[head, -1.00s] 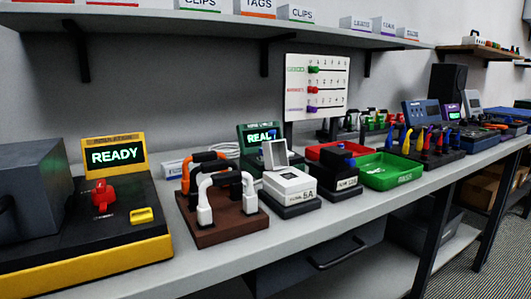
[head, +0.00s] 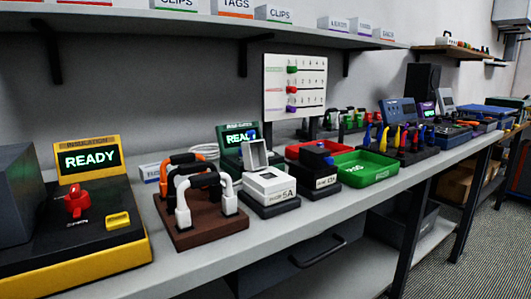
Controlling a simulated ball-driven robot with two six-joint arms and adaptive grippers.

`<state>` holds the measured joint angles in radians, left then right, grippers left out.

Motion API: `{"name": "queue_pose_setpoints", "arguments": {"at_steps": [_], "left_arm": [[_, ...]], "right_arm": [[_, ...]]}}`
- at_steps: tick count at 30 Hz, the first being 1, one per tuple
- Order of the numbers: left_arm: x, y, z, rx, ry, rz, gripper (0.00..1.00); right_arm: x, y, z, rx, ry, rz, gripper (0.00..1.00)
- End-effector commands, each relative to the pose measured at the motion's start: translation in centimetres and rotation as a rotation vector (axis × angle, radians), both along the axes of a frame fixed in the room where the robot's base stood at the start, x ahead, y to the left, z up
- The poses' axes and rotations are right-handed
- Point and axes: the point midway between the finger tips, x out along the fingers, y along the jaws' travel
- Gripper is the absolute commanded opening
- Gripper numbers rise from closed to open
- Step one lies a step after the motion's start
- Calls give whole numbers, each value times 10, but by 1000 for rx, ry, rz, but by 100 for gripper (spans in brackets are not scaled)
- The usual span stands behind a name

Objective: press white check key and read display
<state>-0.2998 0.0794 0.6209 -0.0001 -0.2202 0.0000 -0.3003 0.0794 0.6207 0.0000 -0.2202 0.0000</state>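A yellow and black unit has a display (head: 91,159) that reads READY under an INSULATION label. It carries a red knob (head: 77,202) and a yellow key (head: 118,220). A dark green unit (head: 237,132) further back has a lit display that also seems to read READY, its right part hidden by the raised lid of a white box (head: 270,184) marked 5A. I cannot make out a white check key for certain. Neither of my grippers is in view.
A brown block (head: 203,219) with orange, black and white handles stands between the yellow unit and the white box. A black block (head: 316,174) and a green tray (head: 364,168) lie to the right. A shelf (head: 220,33) runs above. The bench's front edge is clear.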

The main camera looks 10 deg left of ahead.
Motion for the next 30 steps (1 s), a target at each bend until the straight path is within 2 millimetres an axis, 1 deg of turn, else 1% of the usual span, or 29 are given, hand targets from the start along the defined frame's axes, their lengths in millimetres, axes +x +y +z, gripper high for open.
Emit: {"name": "queue_pose_setpoints", "arguments": {"at_steps": [2, 15, 18, 30], "left_arm": [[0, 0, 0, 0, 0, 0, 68], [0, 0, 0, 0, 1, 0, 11], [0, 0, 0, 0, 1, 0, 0], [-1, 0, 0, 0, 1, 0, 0]], "right_arm": [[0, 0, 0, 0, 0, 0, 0], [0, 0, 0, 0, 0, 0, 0], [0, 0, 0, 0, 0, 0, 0], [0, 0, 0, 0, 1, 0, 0]]}}
